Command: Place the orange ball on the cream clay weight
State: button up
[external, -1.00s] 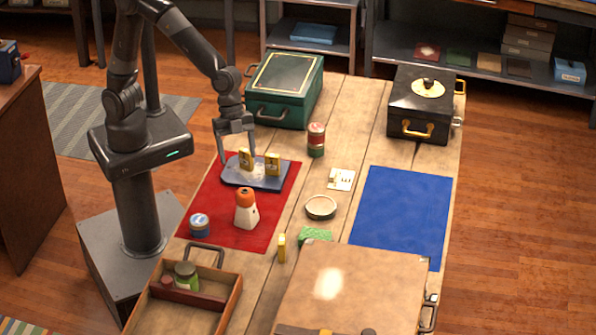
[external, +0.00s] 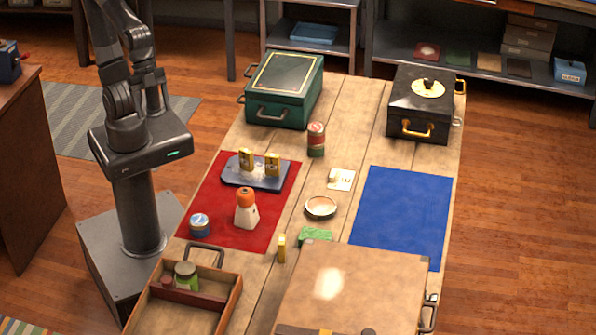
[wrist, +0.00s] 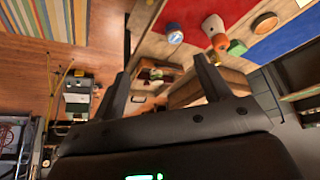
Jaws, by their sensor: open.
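The orange ball (external: 245,194) sits on top of the cream clay weight (external: 245,214), which stands upright on the red mat. In the wrist view the ball (wrist: 220,42) and the pale weight (wrist: 212,25) also show, touching each other. My gripper (wrist: 163,84) is open and empty, its two fingers spread apart in the wrist view. In the external view my arm is drawn back over my base, left of the table, well clear of the ball and weight.
The red mat (external: 215,232) also holds a blue tin (external: 199,225) and a grey tray (external: 235,180) with two yellow blocks. A shallow bowl (external: 320,207) and green block (external: 316,236) lie to the right. The blue mat (external: 405,212) is clear.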

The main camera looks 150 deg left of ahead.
jog(key=shift+n, duration=0.3)
jog(key=s, duration=0.2)
jog(key=s+d, duration=0.1)
jog(key=s, duration=0.2)
jog(key=shift+d+f, duration=0.2)
dwell(0.8)
